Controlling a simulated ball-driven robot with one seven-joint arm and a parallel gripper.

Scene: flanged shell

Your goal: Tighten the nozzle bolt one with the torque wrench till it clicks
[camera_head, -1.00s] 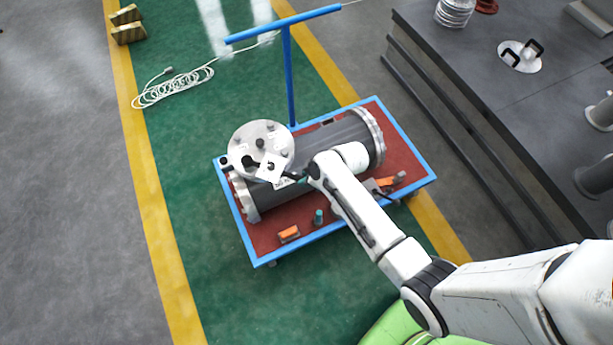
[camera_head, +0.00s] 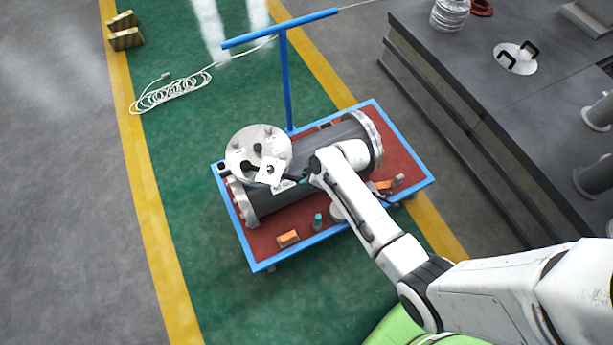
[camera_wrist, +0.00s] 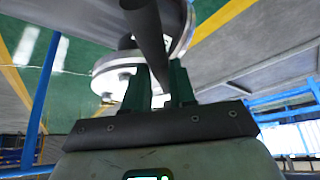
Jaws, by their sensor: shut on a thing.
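The nozzle flange (camera_head: 240,142) is a round pale metal disc with dark bolts, on top of the dark grey shell (camera_head: 330,138). I cannot tell which bolt is bolt one. My gripper (camera_head: 280,178) is at the flange's lower right edge in the head view. In the wrist view my gripper (camera_wrist: 160,88) has its green fingers closed around the torque wrench (camera_wrist: 150,35), a dark bar running up over the flange (camera_wrist: 112,80). The wrench head is out of sight there, so its seat on a bolt does not show.
The shell lies on a cart with a blue frame (camera_head: 252,255) and red deck. Orange items (camera_head: 288,238) and a teal-topped item (camera_head: 317,221) sit along its near side. A blue handle (camera_head: 283,80) rises behind.

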